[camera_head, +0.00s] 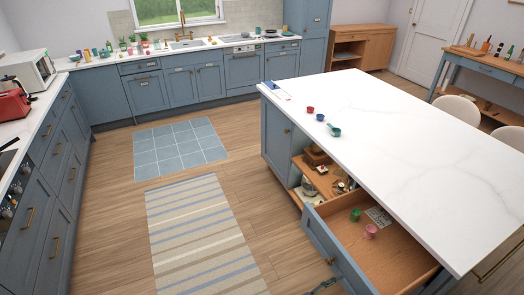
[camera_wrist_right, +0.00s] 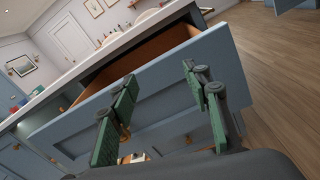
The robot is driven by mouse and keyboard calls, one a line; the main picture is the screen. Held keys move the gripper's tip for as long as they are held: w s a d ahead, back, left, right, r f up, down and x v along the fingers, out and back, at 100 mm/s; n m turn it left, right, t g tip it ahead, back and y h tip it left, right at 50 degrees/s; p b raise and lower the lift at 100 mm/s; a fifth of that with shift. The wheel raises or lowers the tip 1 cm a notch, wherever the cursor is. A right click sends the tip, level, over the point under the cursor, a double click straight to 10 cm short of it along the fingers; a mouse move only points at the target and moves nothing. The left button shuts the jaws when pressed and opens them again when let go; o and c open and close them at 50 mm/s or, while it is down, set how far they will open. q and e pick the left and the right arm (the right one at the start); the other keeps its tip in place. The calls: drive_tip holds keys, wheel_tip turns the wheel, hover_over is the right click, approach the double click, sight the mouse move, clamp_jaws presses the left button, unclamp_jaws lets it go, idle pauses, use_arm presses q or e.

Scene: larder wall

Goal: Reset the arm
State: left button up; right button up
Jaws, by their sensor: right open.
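My right gripper (camera_wrist_right: 160,78) is open in the right wrist view, its green-padded fingers apart with nothing between them. It is in front of the blue front of an open drawer (camera_wrist_right: 150,95), which lies beyond the fingers. In the head view, a small dark part of my right gripper (camera_head: 322,287) shows at the bottom edge, beside the open drawer (camera_head: 400,262). I cannot tell whether the fingers touch the drawer front. My left gripper is not in view.
The drawer sticks out from the white-topped island (camera_head: 400,130) and holds a green cup (camera_head: 355,215) and a pink cup (camera_head: 370,231). Small red, blue and teal pieces stand on the island. Open floor with a striped rug (camera_head: 200,235) lies left.

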drive_tip(key=s+d+f+m+g+y, duration=0.1)
drive_tip(key=s+d+f+y, duration=0.15)
drive_tip(key=f, duration=1.05)
drive_tip(key=s+d+f+m+g+y, duration=0.15)
drive_tip(key=s+f+y, duration=0.25)
drive_tip(key=f, duration=0.8)
drive_tip(key=s+d+f+g+y, duration=0.1)
drive_tip(key=s+f+y, duration=0.2)
drive_tip(key=f, duration=1)
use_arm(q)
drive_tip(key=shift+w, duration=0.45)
use_arm(e)
drive_tip(key=s+f+m+g+y, duration=0.1)
drive_tip(key=s+f+m, duration=0.4)
drive_tip(key=s, duration=0.6)
drive_tip(key=s+d+f+m+g+y, duration=0.1)
drive_tip(key=s+f+m+y, duration=0.2)
drive_tip(key=s, duration=0.9)
drive_tip(key=s+f+m+g+y, duration=0.1)
drive_tip(key=s+f+m+y, duration=0.1)
drive_tip(key=s+f+m, duration=0.6)
drive_tip(key=s+f, duration=0.2)
drive_tip(key=s, duration=0.1)
drive_tip(key=shift+s+d+f, duration=0.2)
drive_tip(key=shift+d+f, duration=0.15)
drive_tip(key=shift+f, duration=0.05)
